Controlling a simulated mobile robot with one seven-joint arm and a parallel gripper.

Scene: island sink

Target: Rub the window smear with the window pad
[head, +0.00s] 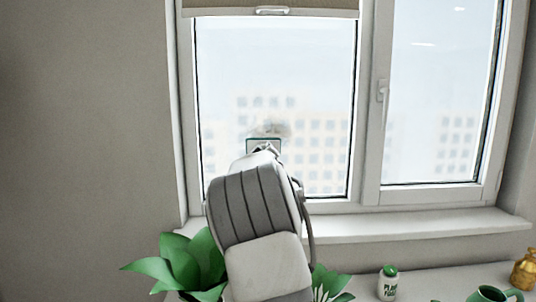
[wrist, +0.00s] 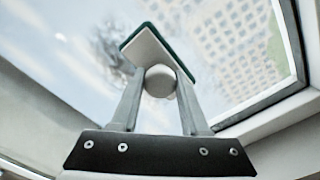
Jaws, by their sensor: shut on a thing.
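The window pad (wrist: 150,48) is a white block with a dark green edge and a round pale knob (wrist: 160,82). My gripper (wrist: 161,80) is shut on the knob, one finger on each side. In the head view the pad (head: 253,144) is in front of the lower middle of the left pane, partly hidden by my gripper (head: 265,150). The window smear (head: 276,127) is a faint grey patch just above the pad. In the wrist view the smear (wrist: 112,45) is a dark blotch left of the pad. I cannot tell whether the pad touches the glass.
The white window frame (head: 367,110) borders the pane, and a blind (head: 270,5) hangs at its top. A sill (head: 420,224) runs below. A green plant (head: 190,262), a white bottle with a green cap (head: 389,284), a green watering can (head: 490,295) and a brass pot (head: 524,270) stand lower down.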

